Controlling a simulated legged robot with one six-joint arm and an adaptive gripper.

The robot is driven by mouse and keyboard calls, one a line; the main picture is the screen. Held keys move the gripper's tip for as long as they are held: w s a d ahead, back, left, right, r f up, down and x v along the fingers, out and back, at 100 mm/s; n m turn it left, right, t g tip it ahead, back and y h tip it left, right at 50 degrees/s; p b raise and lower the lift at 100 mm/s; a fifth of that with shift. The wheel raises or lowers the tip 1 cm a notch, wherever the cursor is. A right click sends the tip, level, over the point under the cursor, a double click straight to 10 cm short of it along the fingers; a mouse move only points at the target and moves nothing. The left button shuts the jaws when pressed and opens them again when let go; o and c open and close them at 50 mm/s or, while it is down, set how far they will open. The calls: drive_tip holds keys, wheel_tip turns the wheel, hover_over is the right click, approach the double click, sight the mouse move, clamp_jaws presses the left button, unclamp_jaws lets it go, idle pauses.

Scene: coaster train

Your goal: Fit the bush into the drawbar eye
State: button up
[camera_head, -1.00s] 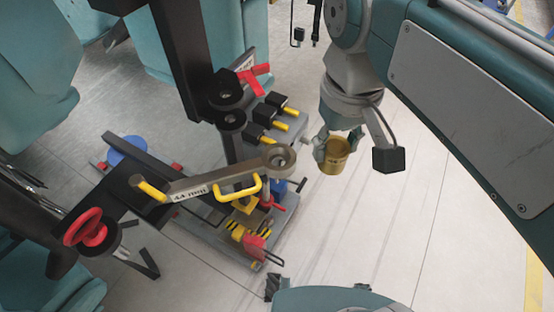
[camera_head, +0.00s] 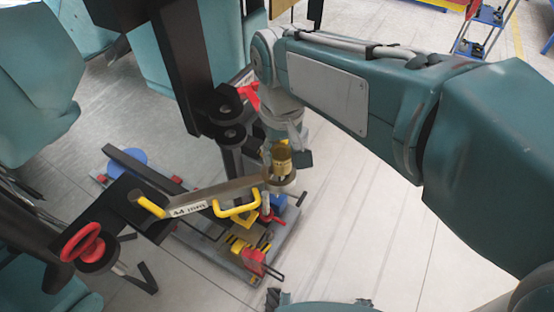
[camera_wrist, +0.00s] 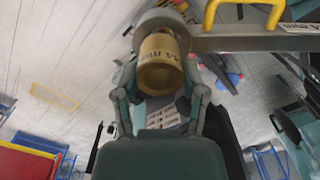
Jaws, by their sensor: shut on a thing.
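The bush (camera_head: 282,157), a brass-coloured flanged cylinder, is in my gripper (camera_head: 280,150). The bush stands over the eye in the head view. In the wrist view the eye (camera_wrist: 160,19) shows just beyond the bush's far end. Whether that end has entered the hole cannot be told.
A grey tool board (camera_head: 205,258) with yellow and red tools lies below the drawbar. A dark upright post (camera_head: 180,60) with a black clevis (camera_head: 226,104) stands close left of my arm. A red handwheel (camera_head: 82,243) is at left. Floor (camera_head: 370,225) at right is clear.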

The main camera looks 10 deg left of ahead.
sight(278, 163)
drive_tip(key=shift+w+a+f, duration=0.15)
drive_tip(key=shift+w+f, duration=0.05)
drive_tip(key=shift+f, duration=0.15)
drive_tip(key=shift+w+a+f, duration=0.1)
drive_tip(key=shift+a+f, duration=0.05)
drive_tip(key=shift+f, duration=1.7)
clamp_jaws()
drive_tip(key=o, duration=1.2)
unclamp_jaws()
drive_tip(key=shift+a, duration=0.1)
drive_tip(key=shift+r, duration=0.15)
wheel_tip(278, 163, up, 12)
